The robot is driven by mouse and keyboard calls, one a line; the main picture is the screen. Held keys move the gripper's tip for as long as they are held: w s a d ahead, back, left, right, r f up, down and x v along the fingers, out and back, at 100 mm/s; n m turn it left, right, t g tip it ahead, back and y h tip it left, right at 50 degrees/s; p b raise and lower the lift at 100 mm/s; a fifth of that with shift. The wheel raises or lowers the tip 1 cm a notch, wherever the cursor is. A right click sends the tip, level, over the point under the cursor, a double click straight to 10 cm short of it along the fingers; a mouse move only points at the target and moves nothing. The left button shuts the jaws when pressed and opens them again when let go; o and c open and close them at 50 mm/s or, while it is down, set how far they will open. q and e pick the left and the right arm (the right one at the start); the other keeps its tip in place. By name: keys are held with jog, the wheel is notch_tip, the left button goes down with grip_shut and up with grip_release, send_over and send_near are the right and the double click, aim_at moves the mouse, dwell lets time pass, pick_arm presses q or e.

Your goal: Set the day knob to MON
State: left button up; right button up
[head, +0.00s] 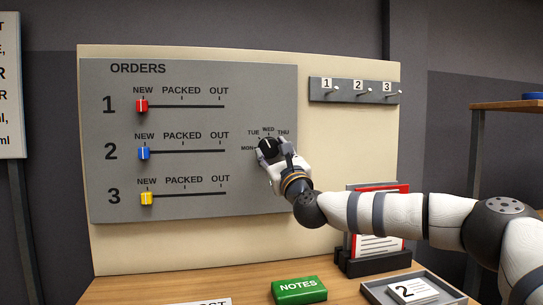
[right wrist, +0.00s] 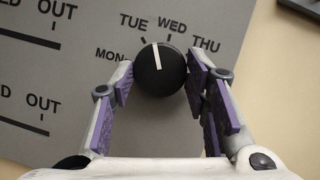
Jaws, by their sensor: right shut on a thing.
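The day knob (head: 269,148) is a round black dial on the right part of the grey board, with MON, TUE, WED and THU around it. In the right wrist view the knob (right wrist: 160,75) shows a white pointer line aimed up and slightly left, between the TUE and WED marks. My right gripper (head: 279,155) is at the knob, its purple-padded fingers on either side of it. In the right wrist view the gripper (right wrist: 160,82) is shut on the knob. My left gripper is out of view.
The board (head: 110,205) also has three sliders, red (head: 142,106), blue (head: 143,153) and yellow (head: 146,198), all at NEW. Numbered hooks (head: 359,91) are at upper right. A green NOTES block (head: 299,290), a file holder (head: 372,264) and a tray (head: 452,294) stand below.

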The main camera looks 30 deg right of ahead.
jog(key=n+y, duration=0.1)
jog(key=n, duration=0.1)
jog(key=n+y, duration=0.1)
jog(key=n, duration=0.2)
jog(key=shift+d+r+y, duration=0.1)
jog(key=shift+d+y, duration=0.05)
jog(key=shift+y, duration=0.25)
jog(key=n, duration=0.2)
jog(key=n+g+y, duration=0.1)
jog(key=shift+s+d+r+n, duration=0.1)
jog(key=shift+r+n, duration=0.1)
jog(key=shift+n, duration=0.2)
jog(key=n+g+y+p, duration=0.1)
jog(key=n, duration=0.2)
jog(key=shift+r+n, duration=0.15)
jog(key=shift+n, duration=0.25)
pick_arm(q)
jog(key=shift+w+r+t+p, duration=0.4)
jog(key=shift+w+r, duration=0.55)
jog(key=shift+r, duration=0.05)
pick_arm(e)
jog(key=shift+n+g+y, duration=0.5)
jog(key=shift+n+g, duration=0.2)
jog(key=shift+n, duration=0.8)
jog(key=o, duration=1.1)
jog(key=shift+o, duration=0.2)
jog(key=shift+s, duration=0.1)
